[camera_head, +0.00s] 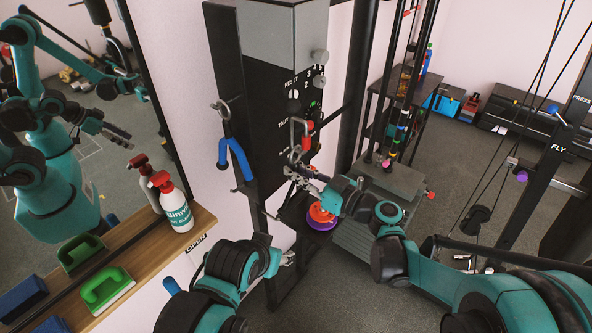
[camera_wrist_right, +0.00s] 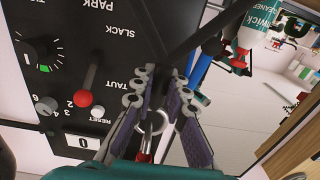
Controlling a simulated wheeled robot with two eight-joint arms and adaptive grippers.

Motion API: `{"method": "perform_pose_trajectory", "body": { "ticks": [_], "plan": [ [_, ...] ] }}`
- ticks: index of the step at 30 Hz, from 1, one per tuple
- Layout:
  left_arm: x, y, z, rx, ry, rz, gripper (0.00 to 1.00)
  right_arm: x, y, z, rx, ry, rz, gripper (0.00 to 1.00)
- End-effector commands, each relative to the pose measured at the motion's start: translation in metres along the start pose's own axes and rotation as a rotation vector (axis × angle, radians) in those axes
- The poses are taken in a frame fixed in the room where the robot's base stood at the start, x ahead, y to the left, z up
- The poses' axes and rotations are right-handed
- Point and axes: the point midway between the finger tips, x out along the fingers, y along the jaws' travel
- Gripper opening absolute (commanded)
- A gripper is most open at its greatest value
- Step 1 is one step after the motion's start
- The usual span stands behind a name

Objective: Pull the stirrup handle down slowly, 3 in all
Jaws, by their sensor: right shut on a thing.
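The stirrup handle (camera_head: 306,143), with a red grip and metal frame, is in front of the black machine panel. My right gripper (camera_head: 296,168) reaches it from the right. In the right wrist view my right gripper (camera_wrist_right: 160,110) has both fingers around a metal ring (camera_wrist_right: 153,123), with a red part (camera_wrist_right: 145,158) below it; it is shut on the handle. The fingers hide part of the handle. My left gripper (camera_head: 287,258) is low in the middle of the head view, apart from the machine; its jaws are too small to judge.
The panel holds a red-knobbed lever (camera_wrist_right: 84,97), a dial (camera_wrist_right: 36,53) and a counter reading 0 (camera_wrist_right: 82,142). A blue handle (camera_head: 236,157) hangs left of the panel. A wooden shelf (camera_head: 150,245) bears a spray bottle (camera_head: 176,208) and green brush (camera_head: 106,289). An orange and purple stack (camera_head: 322,222) stands below.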

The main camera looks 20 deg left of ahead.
Motion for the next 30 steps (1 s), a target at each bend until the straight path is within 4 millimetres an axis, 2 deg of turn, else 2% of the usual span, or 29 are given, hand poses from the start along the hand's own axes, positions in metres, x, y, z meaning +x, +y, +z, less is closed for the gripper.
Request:
{"method": "perform_pose_trajectory", "body": {
  "ticks": [10, 19, 30],
  "plan": [
    [0.002, 0.000, 0.001, 0.000, 0.000, 0.000, 0.50, 0.000, 0.000, 0.004, -0.002, -0.002, -0.001, 0.00],
    [0.019, 0.000, 0.013, 0.000, 0.000, 0.000, 0.50, 0.000, 0.000, 0.027, -0.002, -0.002, -0.001, 0.00],
    [0.020, 0.000, 0.014, 0.000, 0.000, 0.000, 0.50, 0.000, 0.000, 0.029, -0.002, -0.002, -0.001, 0.00]
  ]
}}
